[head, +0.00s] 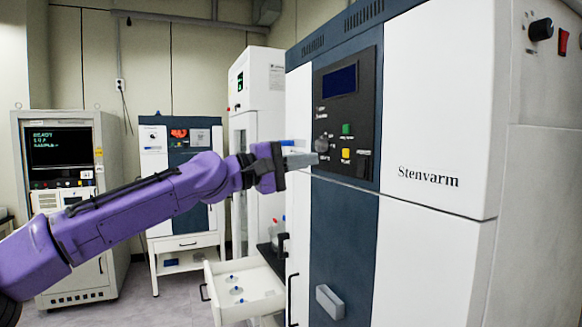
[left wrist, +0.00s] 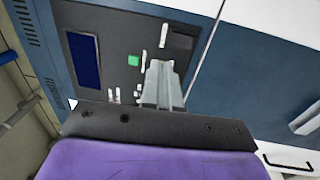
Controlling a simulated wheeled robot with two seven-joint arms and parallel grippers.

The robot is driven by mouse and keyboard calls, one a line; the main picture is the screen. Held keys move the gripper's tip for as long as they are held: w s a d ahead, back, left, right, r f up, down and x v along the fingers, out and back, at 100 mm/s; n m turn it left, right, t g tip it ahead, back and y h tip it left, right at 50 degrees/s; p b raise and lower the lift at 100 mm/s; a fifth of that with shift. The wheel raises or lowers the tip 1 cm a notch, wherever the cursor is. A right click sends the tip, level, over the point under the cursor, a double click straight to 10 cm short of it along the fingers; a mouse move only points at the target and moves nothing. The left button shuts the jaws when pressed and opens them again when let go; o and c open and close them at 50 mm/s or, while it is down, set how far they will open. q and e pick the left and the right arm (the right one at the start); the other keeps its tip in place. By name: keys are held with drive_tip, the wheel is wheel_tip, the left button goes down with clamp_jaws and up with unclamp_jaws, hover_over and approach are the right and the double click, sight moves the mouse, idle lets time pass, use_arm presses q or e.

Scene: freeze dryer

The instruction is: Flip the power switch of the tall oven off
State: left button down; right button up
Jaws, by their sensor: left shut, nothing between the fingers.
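The tall oven (head: 434,100), white and dark blue and marked Stenvarm, stands at the right. Its black control panel (head: 347,115) has a dark display, a knob, a green button (head: 347,129), a yellow button (head: 346,154) and a dark rectangular part (head: 363,163) at the lower right. A red rocker switch (head: 563,43) sits on the oven's right side face. I cannot read a power label. My left gripper (head: 314,160) is shut and empty, its tips at the panel's lower left. In the left wrist view its fingers (left wrist: 162,68) hide the yellow button; contact is unclear.
A black knob (head: 541,29) is beside the red switch. A grey door handle (head: 329,302) projects below the panel. An open white drawer (head: 243,290) holds small items at lower middle. Other cabinets stand behind my left arm.

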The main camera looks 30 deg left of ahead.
use_arm(q)
drive_tip(key=v, duration=0.2)
drive_tip(key=shift+s+a+r, duration=0.25)
drive_tip(key=shift+s, duration=0.05)
drive_tip(key=shift+w, duration=0.15)
